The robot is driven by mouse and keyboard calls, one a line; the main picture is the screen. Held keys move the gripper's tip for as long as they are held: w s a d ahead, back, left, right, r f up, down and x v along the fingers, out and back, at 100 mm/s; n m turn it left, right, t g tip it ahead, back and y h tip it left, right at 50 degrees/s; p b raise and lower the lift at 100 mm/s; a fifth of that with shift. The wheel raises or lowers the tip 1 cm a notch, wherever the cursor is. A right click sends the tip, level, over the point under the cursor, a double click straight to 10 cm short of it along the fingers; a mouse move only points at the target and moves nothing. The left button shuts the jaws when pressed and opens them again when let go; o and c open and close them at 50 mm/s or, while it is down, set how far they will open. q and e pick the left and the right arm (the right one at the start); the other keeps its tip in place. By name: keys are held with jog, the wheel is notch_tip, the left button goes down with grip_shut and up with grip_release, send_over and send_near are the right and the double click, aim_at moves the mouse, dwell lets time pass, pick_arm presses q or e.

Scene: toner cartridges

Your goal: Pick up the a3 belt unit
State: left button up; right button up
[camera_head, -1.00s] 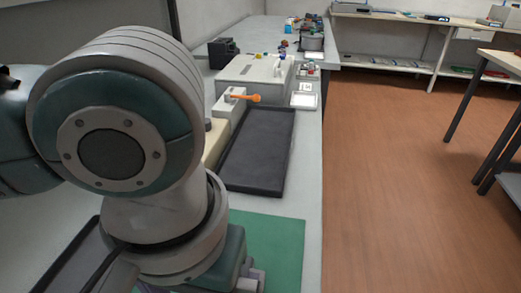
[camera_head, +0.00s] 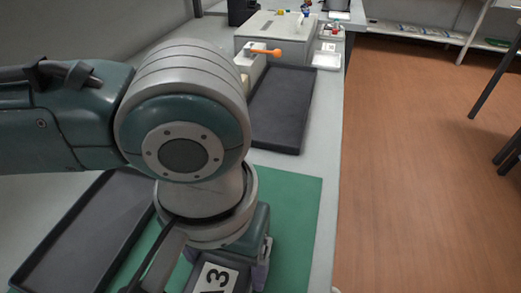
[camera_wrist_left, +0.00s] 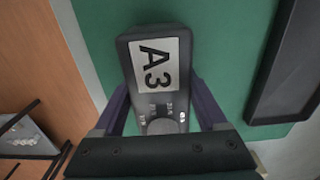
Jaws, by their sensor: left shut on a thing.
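The a3 belt unit (camera_head: 215,279) is a dark grey block with a white "A3" label, low in the head view, partly hidden by my left arm. In the left wrist view the a3 belt unit (camera_wrist_left: 145,47) points away from the palm, over the green mat. My left gripper (camera_wrist_left: 160,104) is shut on it, with one purple finger on each side. I cannot tell how far it is above the mat. My right gripper is not in view.
The green mat (camera_head: 298,203) lies on the light bench. A dark tray (camera_head: 70,238) is left of the mat and another dark tray (camera_head: 281,112) lies beyond it. A grey box (camera_head: 275,35) with an orange-handled part stands farther back. Open floor is at right.

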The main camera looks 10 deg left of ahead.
pick_arm(q)
grip_shut()
dwell(0.5)
